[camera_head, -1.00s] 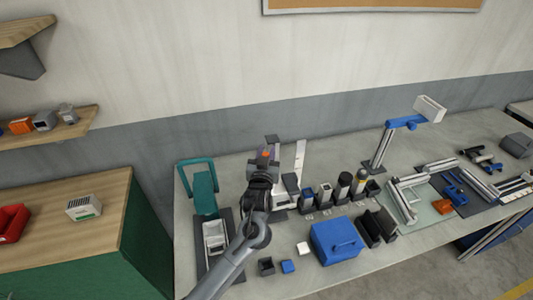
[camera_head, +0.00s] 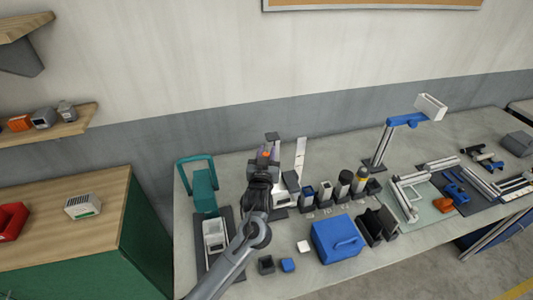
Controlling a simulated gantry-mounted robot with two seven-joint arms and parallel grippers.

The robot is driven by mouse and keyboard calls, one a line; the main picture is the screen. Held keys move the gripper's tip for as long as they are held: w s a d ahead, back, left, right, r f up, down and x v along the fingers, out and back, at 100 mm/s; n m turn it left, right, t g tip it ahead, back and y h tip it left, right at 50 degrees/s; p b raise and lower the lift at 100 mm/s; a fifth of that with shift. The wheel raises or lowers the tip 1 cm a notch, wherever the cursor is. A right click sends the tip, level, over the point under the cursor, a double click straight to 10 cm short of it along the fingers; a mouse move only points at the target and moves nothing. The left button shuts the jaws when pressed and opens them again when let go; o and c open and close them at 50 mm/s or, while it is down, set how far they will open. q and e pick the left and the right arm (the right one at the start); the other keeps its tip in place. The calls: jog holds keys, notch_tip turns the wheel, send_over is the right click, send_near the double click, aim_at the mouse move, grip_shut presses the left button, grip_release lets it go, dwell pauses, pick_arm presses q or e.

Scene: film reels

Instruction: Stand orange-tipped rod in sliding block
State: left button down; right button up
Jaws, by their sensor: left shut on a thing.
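My left gripper (camera_head: 262,170) is over the back left of the table, its arm coming up from the bottom. An orange tip (camera_head: 265,155) shows at its jaws. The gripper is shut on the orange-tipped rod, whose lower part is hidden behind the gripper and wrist. A grey and white device (camera_head: 283,200) stands just right of the gripper, partly hidden by it. I cannot tell which part is the sliding block, or whether the rod touches it. My right gripper is not in view.
Several dark holders (camera_head: 326,193) stand in a row to the right. A blue box (camera_head: 337,240) lies in front of them. A teal frame (camera_head: 202,188) is at the left, and a blue-armed lamp stand (camera_head: 383,145) is at the back right.

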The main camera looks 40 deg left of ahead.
pick_arm(q)
jog(key=shift+p, duration=0.4)
dwell(0.8)
jog(key=shift+f+b, duration=0.35)
jog(key=shift+f, duration=0.25)
dwell(0.4)
jog(key=c, duration=1.1)
grip_release()
jog(key=p+v, duration=0.6)
jog(key=v, duration=0.5)
jog(key=shift+s+f+p, duration=0.1)
jog(key=shift+p, duration=0.2)
